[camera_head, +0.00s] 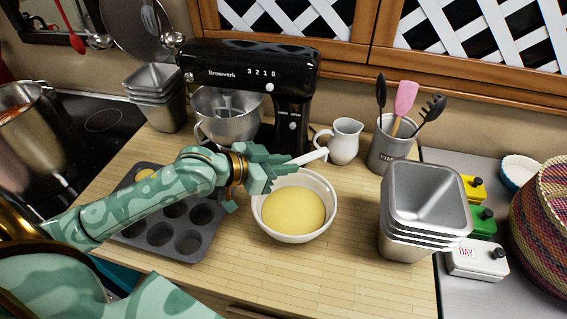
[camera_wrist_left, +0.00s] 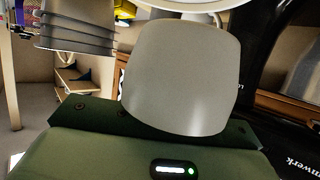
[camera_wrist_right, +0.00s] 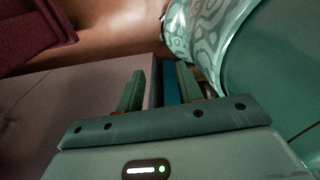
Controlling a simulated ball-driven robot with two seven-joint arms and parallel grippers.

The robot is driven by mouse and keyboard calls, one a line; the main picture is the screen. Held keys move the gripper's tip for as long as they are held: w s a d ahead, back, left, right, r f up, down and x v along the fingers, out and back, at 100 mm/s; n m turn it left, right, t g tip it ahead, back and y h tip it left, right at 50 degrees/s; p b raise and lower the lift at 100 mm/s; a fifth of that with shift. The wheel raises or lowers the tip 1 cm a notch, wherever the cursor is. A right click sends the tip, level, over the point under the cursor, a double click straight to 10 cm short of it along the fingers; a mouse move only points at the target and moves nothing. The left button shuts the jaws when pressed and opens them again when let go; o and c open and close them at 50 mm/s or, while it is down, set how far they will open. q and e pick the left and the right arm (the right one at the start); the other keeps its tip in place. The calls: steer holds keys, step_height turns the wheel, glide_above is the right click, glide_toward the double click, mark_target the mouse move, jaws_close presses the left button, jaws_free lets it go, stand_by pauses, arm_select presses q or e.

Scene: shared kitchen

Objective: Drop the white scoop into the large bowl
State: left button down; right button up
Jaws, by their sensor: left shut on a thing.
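My left gripper (camera_head: 272,168) is shut on the white scoop (camera_head: 308,157), beside and above the far left rim of the large bowl. The scoop sticks out to the right over the bowl's far side. In the left wrist view the scoop (camera_wrist_left: 180,80) fills the middle and hides the fingertips. The large white bowl (camera_head: 289,238) stands on the wooden counter and holds a smooth yellow mass. My right gripper (camera_wrist_right: 160,86) is open and empty in the right wrist view, with a gap between its fingers. Its fingers do not show in the head view.
A black stand mixer (camera_head: 245,68) with a metal bowl stands behind. A white jug (camera_head: 345,142) and a utensil crock (camera_head: 388,150) stand behind right. Stacked metal tins (camera_head: 412,240) stand right of the bowl. A dark muffin tin (camera_head: 165,249) lies under my left arm. The front counter is clear.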

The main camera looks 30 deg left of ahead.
arm_select(q)
step_height(320, 180, down, 4)
steer(key=b, duration=0.4)
steer(key=shift+r, duration=0.1)
steer(key=c, duration=1.3)
jaws_free()
